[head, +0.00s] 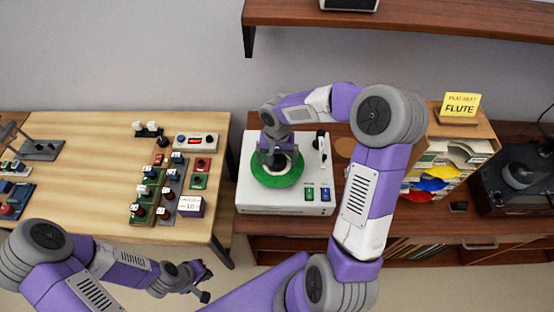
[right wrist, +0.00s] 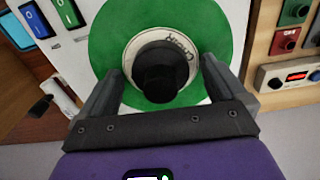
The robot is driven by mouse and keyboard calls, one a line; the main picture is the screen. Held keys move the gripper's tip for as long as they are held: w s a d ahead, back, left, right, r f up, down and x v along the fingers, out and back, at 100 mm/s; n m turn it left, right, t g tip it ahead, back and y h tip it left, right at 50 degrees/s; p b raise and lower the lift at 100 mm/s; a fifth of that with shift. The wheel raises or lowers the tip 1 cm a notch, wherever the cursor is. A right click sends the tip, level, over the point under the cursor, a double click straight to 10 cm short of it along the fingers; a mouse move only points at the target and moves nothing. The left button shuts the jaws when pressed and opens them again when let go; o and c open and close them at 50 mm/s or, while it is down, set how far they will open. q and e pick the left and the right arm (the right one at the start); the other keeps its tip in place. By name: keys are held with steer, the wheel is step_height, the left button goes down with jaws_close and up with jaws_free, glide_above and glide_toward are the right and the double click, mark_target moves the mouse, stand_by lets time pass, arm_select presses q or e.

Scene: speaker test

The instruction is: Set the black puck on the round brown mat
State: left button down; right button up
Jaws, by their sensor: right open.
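The black puck (right wrist: 158,72) stands on the white label at the centre of a green record (right wrist: 112,30) on the white record player (head: 258,203). In the right wrist view my right gripper (right wrist: 163,85) is open, its fingers on either side of the puck with gaps showing. In the head view my right gripper (head: 273,158) is over the record's middle and mostly hides the puck. The round brown mat (head: 345,147) lies bare on the brown cabinet, right of the player, partly hidden by my right arm. My left gripper (head: 205,284) is open and empty, low in front of the light table.
The player's tonearm (head: 321,145) stands right of the record. A yellow "FLUTE" sign (head: 460,105) stands on a sleeve rack (head: 445,170) at right, beside a black machine (head: 520,180). A shelf (head: 400,28) overhangs behind. The light table (head: 80,135) holds switch panels.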

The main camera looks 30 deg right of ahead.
steer(key=c, duration=1.4)
